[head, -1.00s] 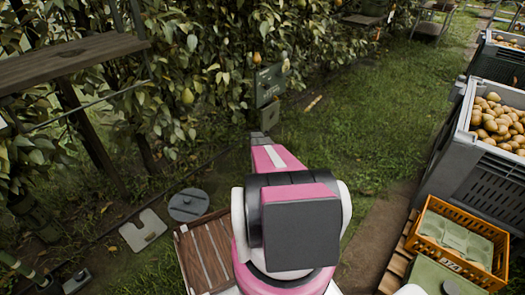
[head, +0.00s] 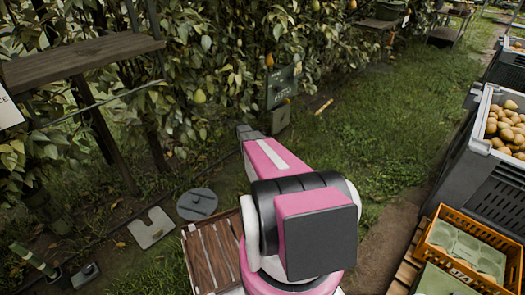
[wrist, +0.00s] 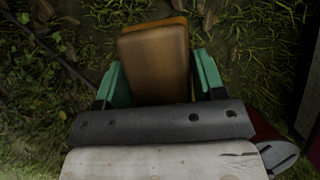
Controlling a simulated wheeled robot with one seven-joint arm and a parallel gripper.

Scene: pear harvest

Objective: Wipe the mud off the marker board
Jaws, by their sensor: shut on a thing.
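The marker board (head: 282,86) is a dark green plate with pale lettering, upright against the pear hedge in the head view. I cannot make out mud on it at this size. My gripper (wrist: 155,85) shows in the wrist view, its green fingers on either side of a brown block (wrist: 155,60) with an orange edge, likely a sponge or wiping pad. The fingers are shut on it. Grass and leaves lie beyond the block, and the board is not in the wrist view. In the head view my pink arm hides the gripper; the arm's far end is left of and below the board.
A wooden shelf (head: 80,60) stands at the left. A round grey lid (head: 197,203) and a notched pale plate (head: 152,228) lie on the ground. A grey pear crate (head: 478,150) and an orange crate (head: 448,270) stand at the right. The grass between is open.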

